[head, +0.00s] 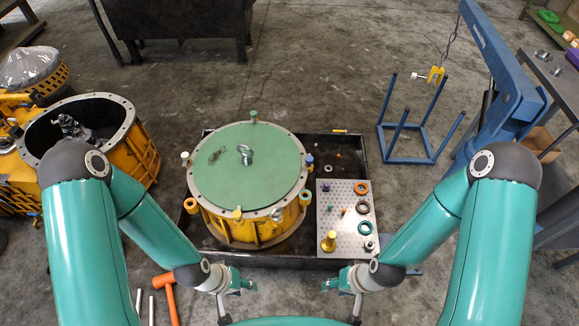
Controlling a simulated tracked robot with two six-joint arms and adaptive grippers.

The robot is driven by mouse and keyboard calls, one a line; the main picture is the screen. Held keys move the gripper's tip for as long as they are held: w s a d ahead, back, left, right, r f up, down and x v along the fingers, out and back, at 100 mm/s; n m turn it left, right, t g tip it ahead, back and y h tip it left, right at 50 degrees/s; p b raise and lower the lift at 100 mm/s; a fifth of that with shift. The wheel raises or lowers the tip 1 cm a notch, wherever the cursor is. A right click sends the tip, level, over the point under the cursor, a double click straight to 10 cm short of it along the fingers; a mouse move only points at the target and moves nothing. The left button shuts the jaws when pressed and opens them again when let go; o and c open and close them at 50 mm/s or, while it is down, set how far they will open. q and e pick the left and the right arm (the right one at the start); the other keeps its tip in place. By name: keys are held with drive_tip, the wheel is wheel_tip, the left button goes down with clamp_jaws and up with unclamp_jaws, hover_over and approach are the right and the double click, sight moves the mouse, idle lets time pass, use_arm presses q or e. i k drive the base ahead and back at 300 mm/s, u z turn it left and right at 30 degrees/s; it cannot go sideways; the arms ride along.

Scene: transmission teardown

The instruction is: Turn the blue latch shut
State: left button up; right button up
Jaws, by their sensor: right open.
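The yellow transmission housing (246,228) stands in the dark tray with a round green cover (235,178) on top. A small blue latch (309,159) sits at the right side of the cover's rim. Its exact turn is too small to tell. My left gripper (248,285) is in front of the housing, low in the picture, apart from the latch; its jaw gap is not clear. My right gripper (327,284) is open near the tray's front edge, below the perforated plate and well away from the latch. Neither gripper touches the latch.
Other coloured latches ring the cover, including a green one (253,115) and a yellow one (238,213). An eye bolt (245,152) stands on the cover. A perforated plate (338,240) with rings and small parts lies right of the housing. A blue hoist (507,95) stands further right.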

sight(309, 158)
drive_tip(key=u, duration=0.1)
drive_tip(key=k, duration=0.15)
drive_tip(key=z, duration=0.25)
drive_tip(key=i, duration=1)
drive_tip(key=u, duration=0.25)
drive_tip(key=k, duration=1.05)
drive_tip(key=z, duration=0.2)
drive_tip(key=i, duration=0.7)
